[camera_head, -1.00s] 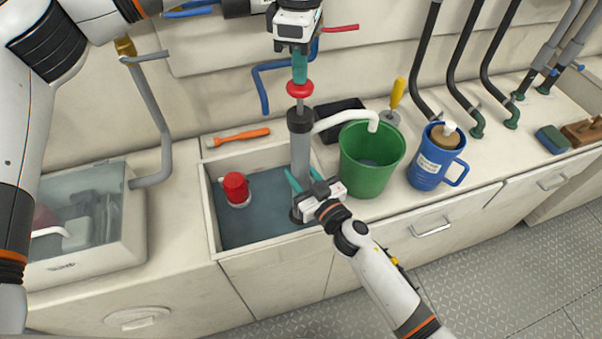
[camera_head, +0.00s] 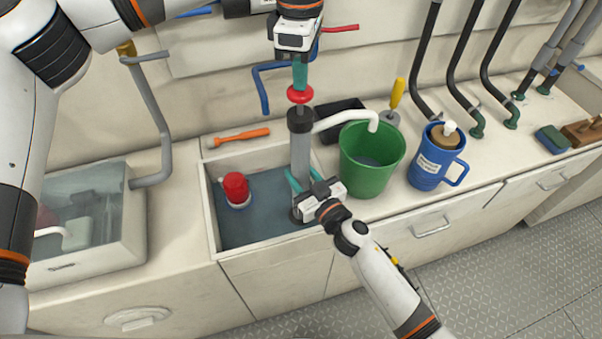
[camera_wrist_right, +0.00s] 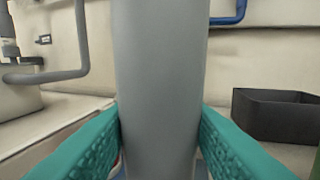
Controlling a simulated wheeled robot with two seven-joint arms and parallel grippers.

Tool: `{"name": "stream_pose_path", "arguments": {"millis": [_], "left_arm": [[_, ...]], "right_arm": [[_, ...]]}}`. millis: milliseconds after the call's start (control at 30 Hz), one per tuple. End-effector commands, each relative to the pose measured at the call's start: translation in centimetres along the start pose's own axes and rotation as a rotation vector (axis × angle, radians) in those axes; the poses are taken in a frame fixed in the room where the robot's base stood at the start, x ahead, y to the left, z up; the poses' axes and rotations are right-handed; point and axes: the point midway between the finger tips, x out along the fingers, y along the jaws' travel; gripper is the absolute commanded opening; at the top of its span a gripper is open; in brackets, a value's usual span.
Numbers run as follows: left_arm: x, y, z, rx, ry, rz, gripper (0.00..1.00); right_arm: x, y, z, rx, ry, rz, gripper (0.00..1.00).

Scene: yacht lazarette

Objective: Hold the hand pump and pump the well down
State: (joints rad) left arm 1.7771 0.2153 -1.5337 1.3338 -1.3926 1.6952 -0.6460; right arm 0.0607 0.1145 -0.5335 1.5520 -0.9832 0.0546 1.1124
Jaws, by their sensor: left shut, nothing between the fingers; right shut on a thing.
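The hand pump (camera_head: 300,158) stands upright in the well (camera_head: 258,215), a sunken box with dark water in it. It has a grey barrel, a black collar, a red handle (camera_head: 299,94) on a short rod and a white spout hose. The hose leads over the rim of the green bucket (camera_head: 350,175). My right gripper (camera_head: 303,184) is shut around the barrel, low down. The right wrist view shows the barrel (camera_wrist_right: 160,80) between the teal fingers. My left gripper (camera_head: 300,75) is shut and empty, its fingertips right at the top of the red handle.
A red-capped float or strainer (camera_head: 236,188) is in the well. An orange-handled tool (camera_head: 238,137) lies behind it, and a black tray (camera_head: 340,120) behind the pump. A blue jug (camera_head: 425,175) stands right of the bucket. A clear-sided tank (camera_head: 85,225) is at left.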

Motion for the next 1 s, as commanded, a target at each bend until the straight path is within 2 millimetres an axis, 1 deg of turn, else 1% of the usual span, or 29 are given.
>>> {"name": "stream_pose_path", "arguments": {"millis": [33, 633, 767, 1000], "left_arm": [[0.4, 0.1, 0.0, 0.001, -0.001, 0.003, 0.00], [2.9, 0.1, 0.0, 0.001, -0.001, 0.004, 0.00], [2.7, 0.0, 0.0, 0.001, -0.001, 0.003, 0.00], [1.6, 0.0, 0.0, 0.001, -0.002, 0.003, 0.00]], "right_arm": [[0.0, 0.0, -0.1, 0.000, 0.001, 0.001, 0.07], [0.0, 0.1, 0.0, -0.001, 0.000, 0.001, 0.07], [0.0, 0.1, 0.0, -0.001, 0.000, 0.001, 0.07], [0.0, 0.1, 0.0, -0.001, -0.001, 0.002, 0.07]]}}
